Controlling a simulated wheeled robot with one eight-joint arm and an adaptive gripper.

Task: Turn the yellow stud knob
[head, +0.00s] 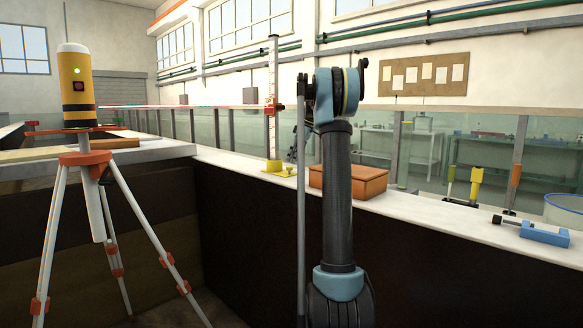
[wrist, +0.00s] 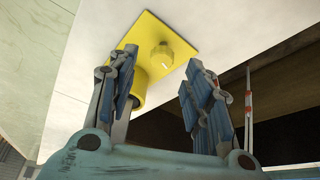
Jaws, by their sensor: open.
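The yellow stud knob (wrist: 162,58) is a small ridged round knob with a pale mark, on a yellow plate (wrist: 183,42) in the wrist view. In the head view the yellow plate (head: 283,173) sits on the white ledge, left of the orange-brown box. A yellow cylinder (wrist: 140,88) stands on the same plate, partly behind my left finger. My gripper (wrist: 161,60) is open and empty. Its two fingers point toward the plate, and the knob shows in the gap between their tips. I cannot tell the distance left to the knob.
The orange-brown box (head: 348,181) stands on the ledge right of the plate. A red-and-white staff (head: 272,100) rises by the plate. Glass panels (head: 375,140) run behind the ledge. A yellow instrument on a tripod (head: 76,90) stands at left. A blue clamp-like tool (head: 540,234) lies at right.

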